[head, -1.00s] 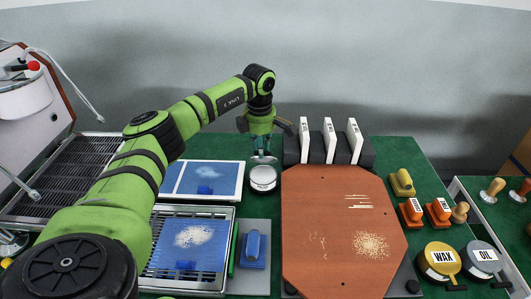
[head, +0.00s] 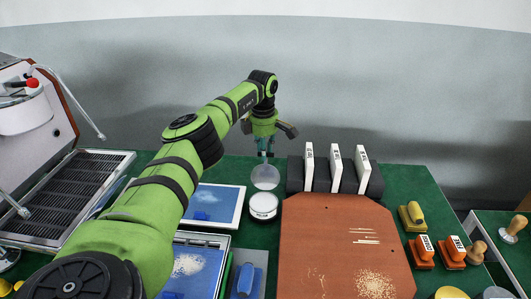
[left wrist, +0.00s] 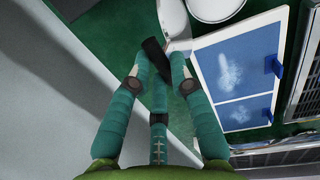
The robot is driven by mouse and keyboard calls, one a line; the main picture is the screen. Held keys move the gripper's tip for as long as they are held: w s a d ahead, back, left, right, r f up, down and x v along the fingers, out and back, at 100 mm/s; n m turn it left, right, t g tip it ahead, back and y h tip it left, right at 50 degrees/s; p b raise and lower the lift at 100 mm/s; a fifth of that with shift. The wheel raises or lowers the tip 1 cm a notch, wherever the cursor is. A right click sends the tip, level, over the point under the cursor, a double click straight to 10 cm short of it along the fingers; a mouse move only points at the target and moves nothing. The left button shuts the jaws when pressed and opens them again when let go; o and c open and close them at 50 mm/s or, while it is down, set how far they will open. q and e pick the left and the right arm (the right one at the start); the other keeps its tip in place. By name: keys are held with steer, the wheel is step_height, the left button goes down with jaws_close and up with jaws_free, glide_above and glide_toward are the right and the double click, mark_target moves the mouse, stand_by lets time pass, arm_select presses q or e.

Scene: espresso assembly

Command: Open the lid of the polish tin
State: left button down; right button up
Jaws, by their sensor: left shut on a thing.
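The polish tin (head: 263,208) is a short round can with a white top and a dark label. It stands on the green mat, left of the brown board. A pale grey disc, the lid (head: 265,177), shows just behind it, apart from its top and seen nearly face on. My left gripper (head: 265,155) is shut on the lid's upper edge, fingers pointing down. In the left wrist view the teal fingers (left wrist: 165,65) close near the pale lid (left wrist: 173,18), with the tin (left wrist: 214,8) beside it. A dark fingertip hides the contact. My right gripper is out of view.
A black holder with upright white labelled blocks (head: 335,168) stands close right of the lid. The brown board (head: 345,235) lies right of the tin, a blue-and-white tray (head: 215,205) left of it. The espresso machine (head: 35,110) is far left.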

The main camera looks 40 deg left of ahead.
arm_select(q)
steer(key=shift+s+a+f, duration=0.15)
steer(key=shift+s+f, duration=0.05)
steer(key=shift+f, duration=0.25)
steer(key=shift+s+a+f, duration=0.15)
steer(key=shift+s+f, duration=0.05)
steer(key=shift+f, duration=0.2)
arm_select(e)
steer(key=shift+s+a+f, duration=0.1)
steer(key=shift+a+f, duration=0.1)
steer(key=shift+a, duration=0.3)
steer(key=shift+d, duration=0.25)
arm_select(q)
steer(key=c, duration=1.1)
jaws_free()
step_height(320, 180, up, 11)
steer(key=shift+w+a+r, duration=0.15)
steer(key=shift+a+r, duration=0.05)
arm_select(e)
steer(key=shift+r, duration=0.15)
